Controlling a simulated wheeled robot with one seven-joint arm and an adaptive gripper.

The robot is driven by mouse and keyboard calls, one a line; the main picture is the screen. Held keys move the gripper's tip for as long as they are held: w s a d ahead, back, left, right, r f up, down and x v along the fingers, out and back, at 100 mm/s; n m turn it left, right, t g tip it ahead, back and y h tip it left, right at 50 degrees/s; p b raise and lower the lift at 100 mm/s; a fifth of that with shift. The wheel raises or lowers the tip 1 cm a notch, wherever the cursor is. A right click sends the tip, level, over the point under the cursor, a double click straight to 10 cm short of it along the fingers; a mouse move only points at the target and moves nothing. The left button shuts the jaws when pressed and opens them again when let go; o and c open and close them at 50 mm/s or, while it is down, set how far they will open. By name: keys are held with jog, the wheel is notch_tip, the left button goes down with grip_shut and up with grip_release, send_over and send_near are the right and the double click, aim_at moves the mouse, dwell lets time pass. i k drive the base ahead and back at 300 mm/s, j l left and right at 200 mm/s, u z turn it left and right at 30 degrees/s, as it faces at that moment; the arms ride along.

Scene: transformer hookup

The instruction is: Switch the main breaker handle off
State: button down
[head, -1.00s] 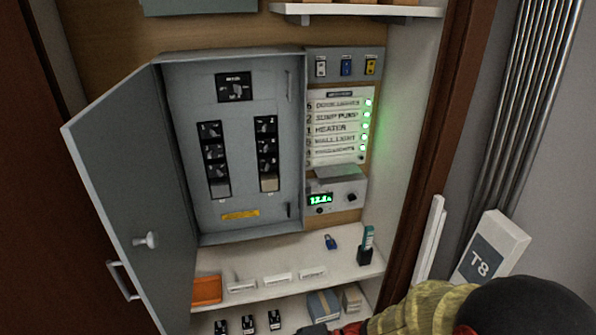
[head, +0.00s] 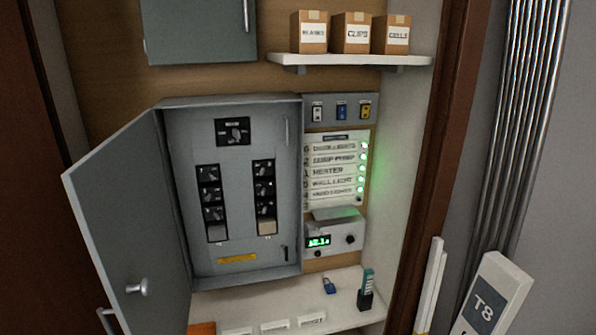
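The grey breaker panel (head: 225,255) hangs on the back wall with its door (head: 128,215) swung open to the left. The main breaker handle (head: 236,131) sits on a black plate at the top middle of the panel. The handle is small, and I cannot tell its exact setting. Below it are two columns of black breakers, the left column (head: 212,188) and the right column (head: 264,180). My gripper does not show in the head view.
A label board (head: 333,172) with several lit green lamps is right of the panel, above a grey meter box (head: 335,235). A blue padlock (head: 329,285) lies on the shelf (head: 290,302) below. Boxes (head: 354,35) stand on the upper shelf. The space before the panel looks clear.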

aim_at(236, 133)
jog(key=k+j+u, duration=0.1)
jog(key=j, duration=0.25)
jog(key=k+j+u, duration=0.1)
jog(key=j, duration=0.25)
jog(key=k+j+u, duration=0.1)
jog(key=j, duration=0.3)
jog(key=k+j, duration=0.2)
jog(key=j, duration=0.15)
jog(key=k+j+u, duration=0.15)
jog(key=j, duration=0.2)
jog(key=i, duration=0.05)
